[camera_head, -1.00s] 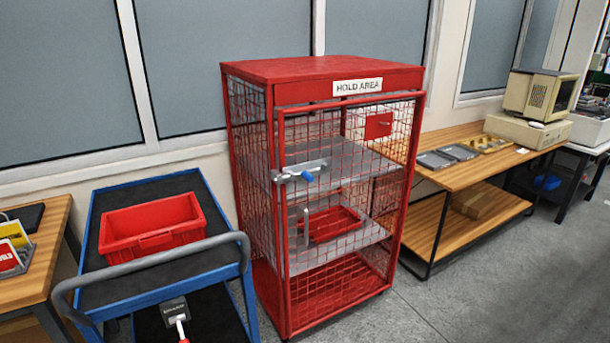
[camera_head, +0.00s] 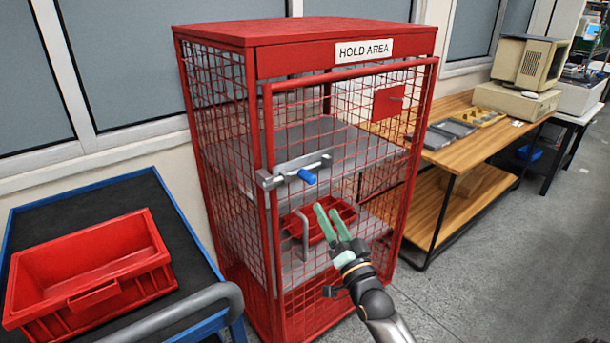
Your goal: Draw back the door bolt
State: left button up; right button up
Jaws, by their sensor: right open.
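The door bolt (camera_head: 294,170) is a grey metal slide on the left side of the red mesh cage door, at mid height. Its blue-tipped knob (camera_head: 307,177) sticks out toward me. A grey upright door handle (camera_head: 303,236) is below it. My right gripper (camera_head: 327,212) has green fingers, is open and empty, and is in front of the door, below and to the right of the blue knob, apart from it. My left gripper is not in view.
The red cage (camera_head: 300,32) bears a HOLD AREA sign (camera_head: 364,50) and holds a red tray on a shelf. A blue trolley (camera_head: 185,215) with a red bin (camera_head: 88,268) stands left. A wooden bench (camera_head: 470,150) with a computer stands right. Floor at lower right is clear.

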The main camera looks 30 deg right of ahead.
aim_at(312, 184)
jog(key=x, duration=1.2)
jog(key=shift+r, duration=0.15)
grip_shut()
jog(key=shift+s, duration=0.1)
dwell(1.0)
